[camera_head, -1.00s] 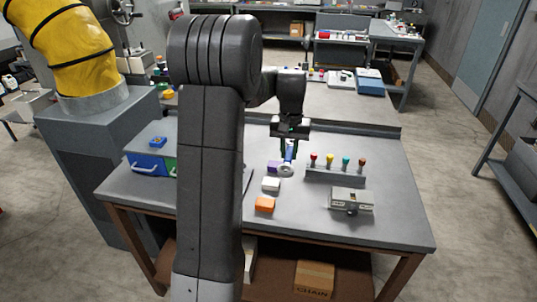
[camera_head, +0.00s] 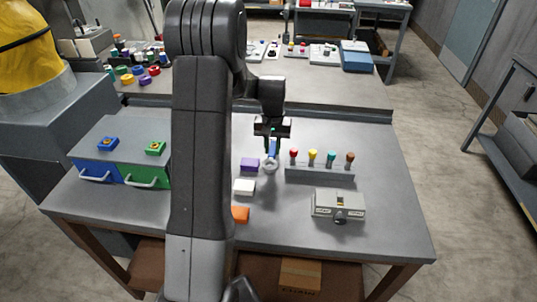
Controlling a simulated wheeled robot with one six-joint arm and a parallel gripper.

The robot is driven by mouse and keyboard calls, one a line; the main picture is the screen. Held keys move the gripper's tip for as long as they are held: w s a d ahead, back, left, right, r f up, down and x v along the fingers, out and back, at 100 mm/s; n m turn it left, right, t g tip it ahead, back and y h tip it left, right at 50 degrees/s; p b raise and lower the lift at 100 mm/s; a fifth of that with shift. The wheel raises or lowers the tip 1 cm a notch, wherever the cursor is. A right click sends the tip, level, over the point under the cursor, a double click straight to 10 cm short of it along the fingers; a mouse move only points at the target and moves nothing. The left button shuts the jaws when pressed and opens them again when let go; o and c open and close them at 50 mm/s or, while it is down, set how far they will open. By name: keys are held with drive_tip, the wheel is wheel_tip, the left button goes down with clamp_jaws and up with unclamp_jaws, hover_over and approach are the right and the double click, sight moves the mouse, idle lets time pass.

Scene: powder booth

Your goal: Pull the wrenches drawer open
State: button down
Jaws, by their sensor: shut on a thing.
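A blue drawer unit (camera_head: 100,172) and a green drawer unit (camera_head: 147,176) stand side by side at the left of the grey workbench, each with a light bar handle on its front. Both look closed. A small blue piece lies on top of the blue one and a green piece on the green one. I cannot tell from the picture which is the wrenches drawer. My gripper (camera_head: 272,146) is well to the right of both, pointing down over the bench middle. It is shut on a blue tool (camera_head: 272,152) with a grey ring end low over the bench.
A grey box device (camera_head: 338,204) sits at front right. My arm hides part of the bench beside the green drawer.

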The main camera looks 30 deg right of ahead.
sight(272, 150)
drive_tip(key=shift+f, duration=2.1)
drive_tip(key=c, duration=1.3)
unclamp_jaws()
drive_tip(key=shift+o, duration=0.2)
